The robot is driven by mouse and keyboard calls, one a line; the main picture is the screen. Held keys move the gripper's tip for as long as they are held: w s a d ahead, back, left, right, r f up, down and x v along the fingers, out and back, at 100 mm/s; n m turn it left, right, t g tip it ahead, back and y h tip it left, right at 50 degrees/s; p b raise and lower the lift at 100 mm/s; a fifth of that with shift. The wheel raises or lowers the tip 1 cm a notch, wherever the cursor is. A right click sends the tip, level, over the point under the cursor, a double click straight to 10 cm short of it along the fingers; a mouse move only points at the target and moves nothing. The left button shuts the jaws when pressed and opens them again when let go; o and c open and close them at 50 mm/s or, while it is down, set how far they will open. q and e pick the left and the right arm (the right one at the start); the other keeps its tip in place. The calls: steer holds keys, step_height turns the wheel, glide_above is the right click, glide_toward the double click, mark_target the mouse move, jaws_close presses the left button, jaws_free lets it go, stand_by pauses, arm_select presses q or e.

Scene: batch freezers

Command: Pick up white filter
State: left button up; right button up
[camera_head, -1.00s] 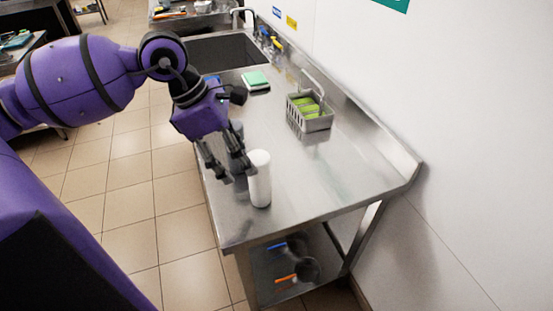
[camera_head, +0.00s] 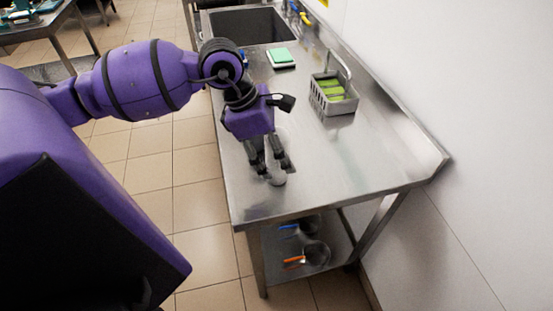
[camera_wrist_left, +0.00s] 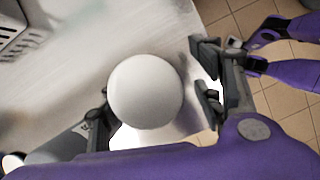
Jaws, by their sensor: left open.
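The white filter (camera_wrist_left: 145,92) shows in the left wrist view as a smooth, round white end, between the two fingers of my left gripper. The dark fingers stand on either side of it, and I cannot tell whether either touches it. In the head view my left gripper (camera_head: 267,172) points down over the near left part of the steel counter and is open. There the gripper hides most of the filter; a pale rounded part shows by the fingertips. My right gripper is not in view.
The steel counter (camera_head: 330,150) is mostly clear to the right. A grey basket (camera_head: 335,106) with green items and a green-and-white sponge (camera_head: 281,57) stand farther back, near the sink (camera_head: 250,27). Strainers (camera_head: 316,253) lie on the lower shelf. A wall bounds the right side.

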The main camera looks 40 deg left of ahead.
arm_select(q)
steer(key=c, duration=1.4)
steer(key=shift+c, duration=0.2)
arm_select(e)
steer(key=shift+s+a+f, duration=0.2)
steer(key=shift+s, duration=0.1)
arm_select(q)
steer(key=shift+r, duration=0.1)
